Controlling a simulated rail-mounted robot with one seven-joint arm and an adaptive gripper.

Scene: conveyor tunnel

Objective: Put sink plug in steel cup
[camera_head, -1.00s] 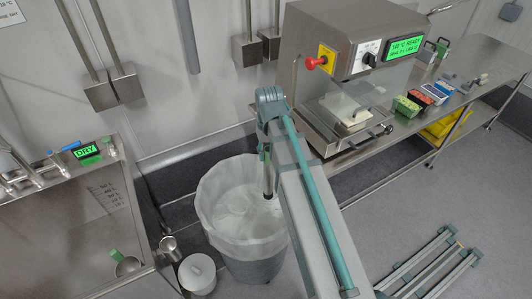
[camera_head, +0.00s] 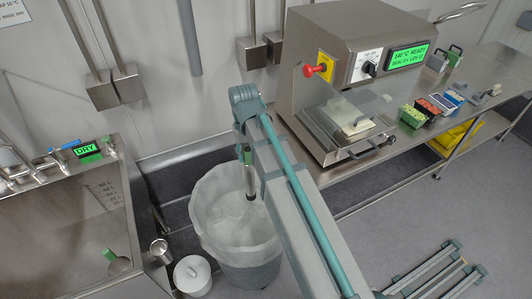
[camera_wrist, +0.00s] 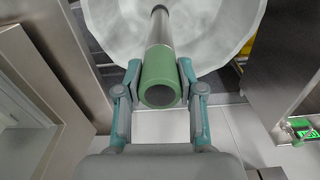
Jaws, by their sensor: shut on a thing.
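My gripper (camera_wrist: 160,90) is shut on the green grip of a metal tube with a dark far end, which looks like the sink plug (camera_wrist: 160,58). In the head view the plug (camera_head: 249,175) hangs roughly upright, in front of the lined bin in the picture. The gripper there is small and partly hidden by my arm. A small steel cup (camera_head: 159,248) is at the right side of the sink, left of the bin. My gripper is up and to the right of it, apart. The cup does not show clearly in the wrist view.
The bin (camera_head: 236,255) has a white liner. A white lidded pot (camera_head: 192,276) stands below the cup. The steel sink (camera_head: 60,225) at left holds a green-handled scoop (camera_head: 118,265). A heat sealer (camera_head: 345,60) and bench with small boxes are at right.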

